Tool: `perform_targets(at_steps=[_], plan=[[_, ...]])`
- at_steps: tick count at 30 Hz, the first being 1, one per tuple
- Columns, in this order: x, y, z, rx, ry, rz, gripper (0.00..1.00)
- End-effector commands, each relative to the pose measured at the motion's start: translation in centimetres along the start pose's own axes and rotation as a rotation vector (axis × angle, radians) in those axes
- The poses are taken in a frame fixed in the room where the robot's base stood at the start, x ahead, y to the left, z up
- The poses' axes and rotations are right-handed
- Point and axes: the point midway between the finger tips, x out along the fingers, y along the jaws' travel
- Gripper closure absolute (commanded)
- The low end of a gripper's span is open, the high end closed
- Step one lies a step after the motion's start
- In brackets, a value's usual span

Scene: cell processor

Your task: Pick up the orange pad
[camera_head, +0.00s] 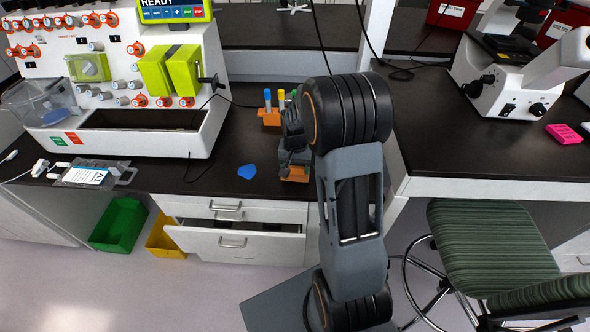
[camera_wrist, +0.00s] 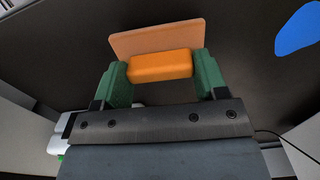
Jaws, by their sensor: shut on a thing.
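The orange pad (camera_wrist: 158,66) sits between the two green fingertips of my gripper (camera_wrist: 162,75) in the wrist view. A flat, lighter orange plate (camera_wrist: 155,36) shows just behind its block. My gripper is shut on the pad, with a finger on each side. In the head view, the orange pad (camera_head: 295,174) shows below my gripper, over the black bench top near its front edge. My arm hides part of this area. I cannot tell whether the pad touches the bench.
A blue flat piece (camera_head: 247,171) lies left of the pad. An orange rack with tubes (camera_head: 270,117) stands behind. The white cell processor (camera_head: 215,115) is at the left. Open drawers (camera_head: 235,243) jut out below the bench. A green chair (camera_head: 480,245) stands at the right.

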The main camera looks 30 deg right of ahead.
Motion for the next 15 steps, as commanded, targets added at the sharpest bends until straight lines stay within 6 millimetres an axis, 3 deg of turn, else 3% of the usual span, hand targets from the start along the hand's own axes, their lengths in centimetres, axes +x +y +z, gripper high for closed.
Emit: perform_targets(at_steps=[5, 12, 15], plan=[[-3.1, 1.1, 0.3, 0.004, 0.005, -0.002, 0.57], [-8.0, 5.0, 1.8, 0.004, 0.007, -0.002, 0.57], [-8.7, 7.3, 2.7, 0.007, 0.003, -0.001, 0.57]])
